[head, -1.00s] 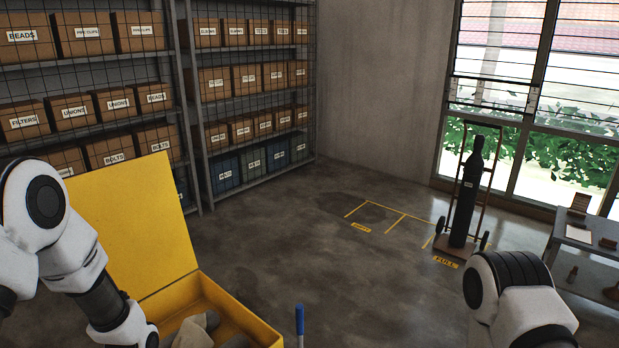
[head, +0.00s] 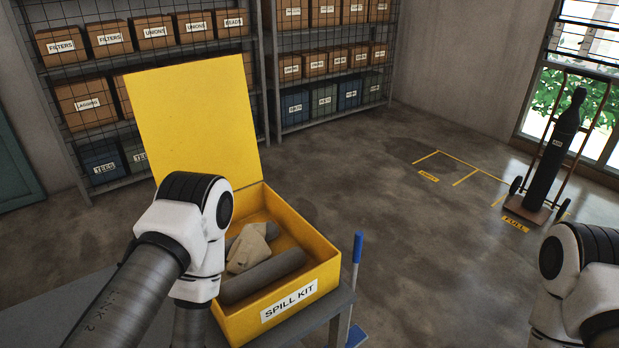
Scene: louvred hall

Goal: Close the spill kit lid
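The yellow spill kit box (head: 318,272) stands on a grey table, with its "SPILL KIT" label on the front. Its flat yellow lid (head: 193,118) stands up at the back, open and leaning slightly backward. Inside lie grey rolls (head: 262,276) and a beige crumpled item (head: 250,248). My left arm comes in from the lower left and passes in front of the box's left side, hiding part of it. My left gripper is not visible. My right arm shows only at the lower right edge, and its gripper is out of view.
The grey table (head: 343,297) reaches the box's right corner. A blue-handled tool (head: 357,248) stands beside it. Shelves with labelled boxes (head: 196,27) line the back wall. A gas cylinder on a trolley (head: 552,150) stands at right. The middle floor is clear.

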